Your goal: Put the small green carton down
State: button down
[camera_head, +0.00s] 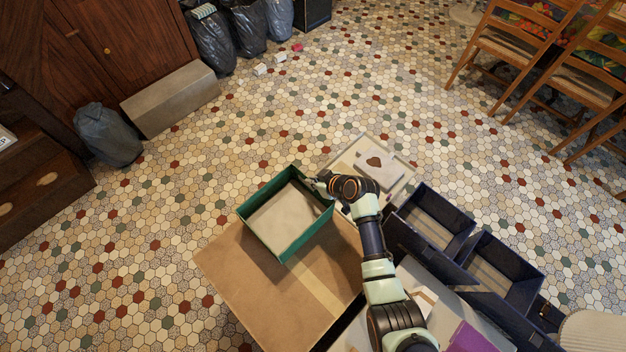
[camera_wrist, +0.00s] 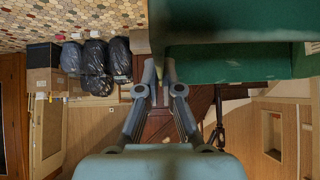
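The small green carton (camera_head: 285,247) is open-topped with a pale inside. In the head view it lies over the large brown cardboard box (camera_head: 240,285); I cannot tell whether it rests on the box or is held just above it. My gripper (camera_head: 318,184) is at the carton's upper right corner. In the wrist view my gripper's fingertips (camera_wrist: 160,68) are close together at the edge of the green carton (camera_wrist: 225,68), seemingly with its wall between them. The exact contact is partly hidden.
A pale tray (camera_head: 402,185) with a white item lies right of the carton. Dark blue open boxes (camera_head: 440,203) stand farther right. Grey bags (camera_head: 108,135), a grey-brown block (camera_head: 172,100) and chairs (camera_head: 510,45) are at the back. The tiled floor left of the cardboard box is clear.

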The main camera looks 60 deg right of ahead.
jog(key=shift+f, duration=0.3)
jog(key=shift+r, duration=0.1)
jog(key=c, duration=1.2)
grip_release()
jog(key=shift+c, duration=0.2)
jog(key=shift+c, duration=0.4)
jog(key=shift+s+r+p, duration=0.35)
jog(key=shift+r+p, duration=0.2)
jog(key=shift+p, duration=0.2)
jog(key=p+v, duration=0.5)
jog(key=shift+s+a+r, duration=0.1)
jog(key=shift+s+a, duration=0.05)
jog(key=shift+s, duration=0.2)
